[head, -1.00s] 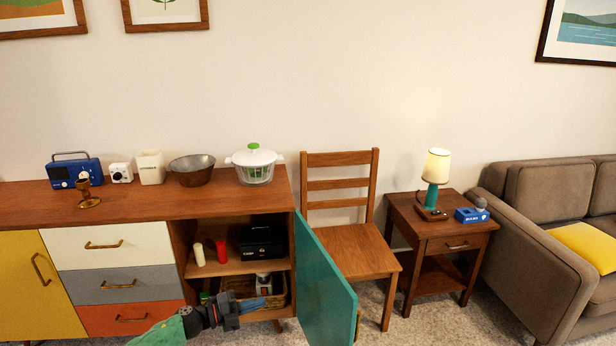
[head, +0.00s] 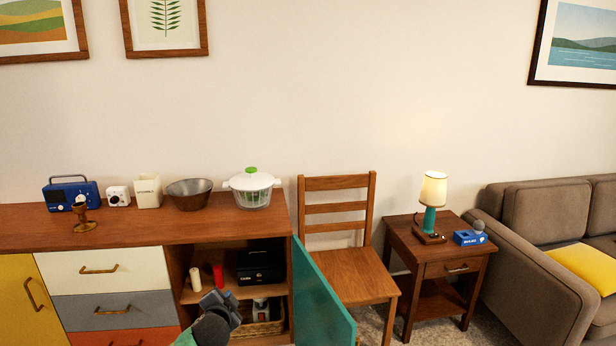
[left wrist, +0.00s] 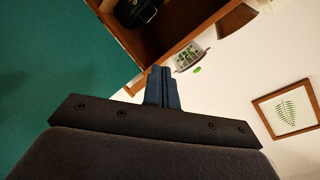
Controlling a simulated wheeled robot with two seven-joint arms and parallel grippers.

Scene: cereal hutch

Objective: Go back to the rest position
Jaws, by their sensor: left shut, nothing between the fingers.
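My left gripper (head: 222,305) is in the lower middle of the head view, in front of the open compartment of the hutch (head: 120,222). In the left wrist view its fingers (left wrist: 162,88) are together with nothing between them. The teal door (head: 322,295) stands open to the right of the gripper and fills the left of the left wrist view. My right gripper is in neither view.
The compartment holds a white candle (head: 195,279), a red candle (head: 218,275), a black box (head: 261,266) and a basket (head: 262,328). A salad spinner (head: 251,188) and metal bowl (head: 189,194) stand on top. A wooden chair (head: 345,270) stands beside the door.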

